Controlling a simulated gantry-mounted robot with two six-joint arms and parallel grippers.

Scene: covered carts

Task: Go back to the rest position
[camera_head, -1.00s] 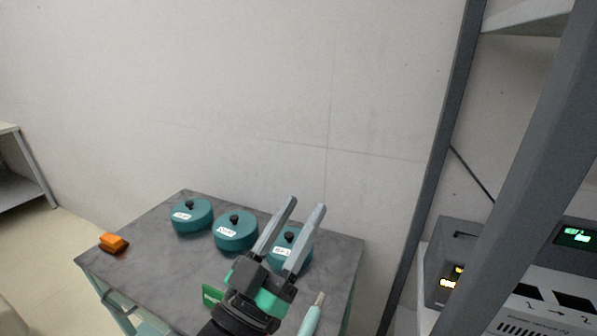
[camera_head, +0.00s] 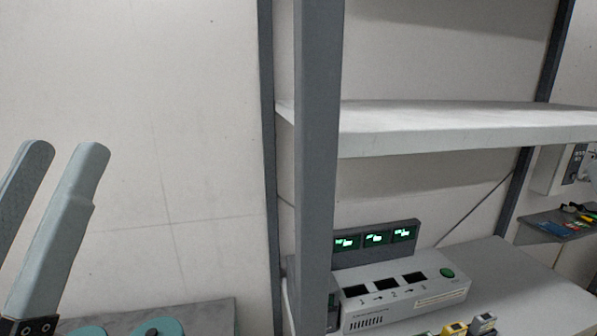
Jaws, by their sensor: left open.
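My left gripper (camera_head: 52,178) stands at the left edge of the head view, pointing up. Its two grey fingers are apart with nothing between them. It is in front of the wall and a grey cart top (camera_head: 205,312). Two teal round lids, one at the bottom (camera_head: 160,327) and one further left (camera_head: 88,331), show only in part. My right gripper is not in view.
A shelf rack with a grey post (camera_head: 318,130) and a white upper shelf (camera_head: 450,125) fills the right. On its lower surface sits a grey device (camera_head: 400,290) with green displays and a green button. Small yellow and grey items (camera_head: 470,326) lie in front.

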